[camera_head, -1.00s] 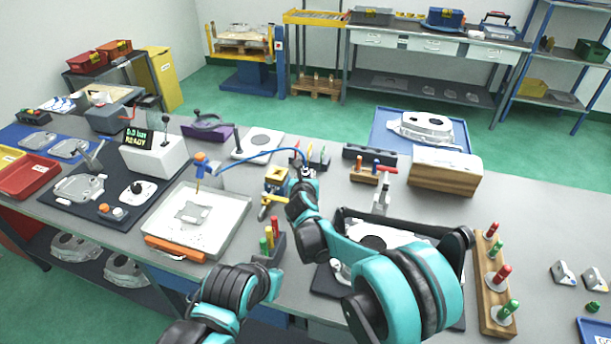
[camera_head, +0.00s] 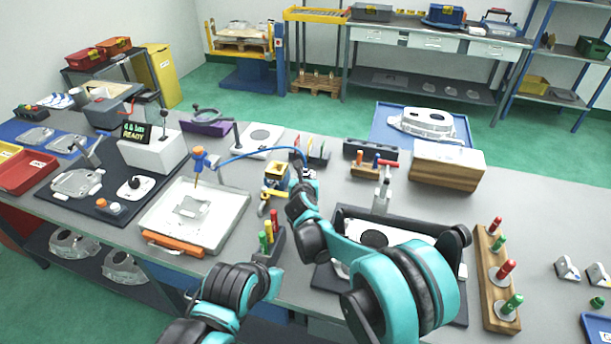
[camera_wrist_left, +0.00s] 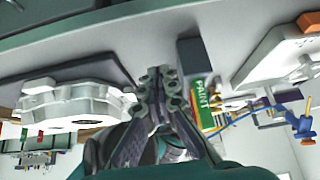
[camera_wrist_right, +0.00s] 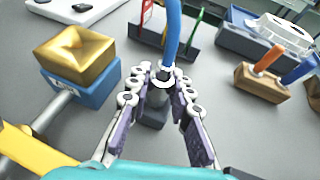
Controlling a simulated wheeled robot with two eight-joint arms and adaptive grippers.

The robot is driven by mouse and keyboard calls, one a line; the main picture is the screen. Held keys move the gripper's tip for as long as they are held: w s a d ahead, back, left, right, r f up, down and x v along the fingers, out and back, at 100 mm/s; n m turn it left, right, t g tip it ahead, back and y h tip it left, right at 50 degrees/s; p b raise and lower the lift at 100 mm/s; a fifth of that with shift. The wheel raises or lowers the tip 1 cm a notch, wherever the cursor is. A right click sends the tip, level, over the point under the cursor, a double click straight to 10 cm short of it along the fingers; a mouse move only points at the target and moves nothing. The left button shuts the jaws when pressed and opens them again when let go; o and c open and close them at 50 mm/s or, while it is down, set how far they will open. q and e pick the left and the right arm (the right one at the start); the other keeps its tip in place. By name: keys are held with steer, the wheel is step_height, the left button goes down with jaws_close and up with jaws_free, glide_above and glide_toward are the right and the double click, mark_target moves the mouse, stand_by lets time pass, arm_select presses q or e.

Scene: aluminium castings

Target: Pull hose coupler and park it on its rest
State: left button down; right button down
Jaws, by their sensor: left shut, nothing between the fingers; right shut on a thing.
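My right gripper (camera_wrist_right: 160,88) is shut on the hose coupler (camera_wrist_right: 160,78), a dark piece with a pale ring at the end of the blue hose (camera_wrist_right: 172,35). The coupler is upright over a small dark block (camera_wrist_right: 150,113); I cannot tell whether it touches it. The brass-and-blue valve block (camera_wrist_right: 80,62) stands to the left, apart from the coupler. In the head view, the right gripper (camera_head: 298,172) is just right of this block (camera_head: 276,174), and the hose (camera_head: 250,152) arcs left. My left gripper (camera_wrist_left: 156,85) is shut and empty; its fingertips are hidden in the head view.
A rack of coloured tools (camera_wrist_right: 165,42) stands behind the coupler, and a wooden block with handled tools (camera_wrist_right: 262,82) is to the right. A yellow handle (camera_wrist_right: 25,150) is at front left. A holder with coloured pens (camera_head: 270,247) stands near the left arm.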

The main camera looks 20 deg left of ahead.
steer(key=shift+f, duration=0.3)
steer(key=c, duration=1.3)
jaws_free()
steer(key=shift+s, duration=0.1)
steer(key=v, duration=1.1)
steer(key=shift+s, duration=0.4)
steer(key=shift+d+r, duration=0.1)
steer(key=shift+r, duration=0.1)
